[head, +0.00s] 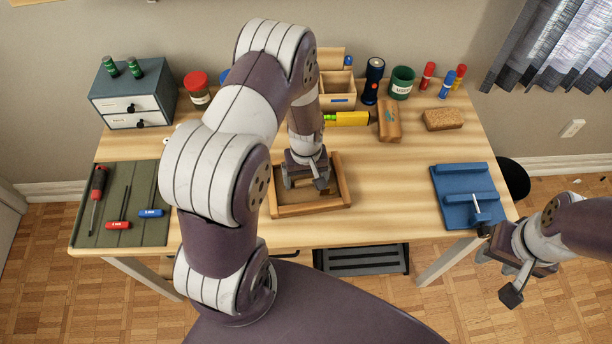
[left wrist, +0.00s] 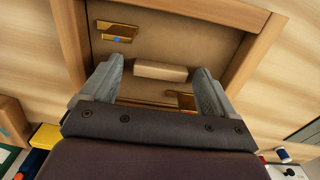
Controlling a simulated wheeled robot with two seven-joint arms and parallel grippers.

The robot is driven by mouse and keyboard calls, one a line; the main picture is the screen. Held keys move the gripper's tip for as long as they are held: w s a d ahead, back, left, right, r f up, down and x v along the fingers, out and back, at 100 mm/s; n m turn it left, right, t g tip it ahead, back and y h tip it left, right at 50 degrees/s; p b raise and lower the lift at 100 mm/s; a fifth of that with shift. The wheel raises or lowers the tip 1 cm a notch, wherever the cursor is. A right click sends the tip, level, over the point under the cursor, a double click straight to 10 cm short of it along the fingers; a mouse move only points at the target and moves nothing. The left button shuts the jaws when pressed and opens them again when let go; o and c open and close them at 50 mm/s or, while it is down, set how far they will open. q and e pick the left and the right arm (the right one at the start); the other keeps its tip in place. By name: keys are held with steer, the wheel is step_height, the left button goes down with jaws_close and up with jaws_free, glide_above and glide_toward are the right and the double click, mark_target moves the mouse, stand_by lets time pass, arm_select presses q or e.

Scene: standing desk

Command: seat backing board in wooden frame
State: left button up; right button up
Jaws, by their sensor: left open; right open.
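The wooden frame (head: 345,181) lies on the desk in the head view, and its rails also show in the left wrist view (left wrist: 258,62). Inside it is a flat brown backing board (left wrist: 190,44) with a pale block-shaped handle (left wrist: 160,71). Brass tabs (left wrist: 117,28) show by the inner edges. I cannot tell whether the board sits fully flat. My left gripper (head: 306,184) is over the frame; its open fingers are on either side of the handle, with gaps showing. My right gripper (head: 507,280) is open and empty, off the desk's right front corner.
A blue fixture (head: 447,208) lies on the right of the desk, and a green mat (head: 112,232) with screwdrivers on the left. A drawer box (head: 135,95), a yellow level (head: 347,119), a wooden block (head: 390,121) and a cork block (head: 443,119) stand behind. Desk right of the frame is clear.

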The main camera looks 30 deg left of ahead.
mark_target(306, 182)
arm_select(q)
step_height(306, 182, up, 12)
steer(key=r, duration=0.1)
steer(key=s+d+r+m+t, duration=0.1)
steer(key=s+d+r+m, duration=0.4)
steer(key=s, duration=0.4)
steer(key=r+m, duration=0.1)
steer(key=m, duration=0.1)
steer(key=shift+d+r+m+p, duration=0.2)
steer(key=shift+r+m+p, duration=0.05)
steer(key=shift+m+p, duration=0.05)
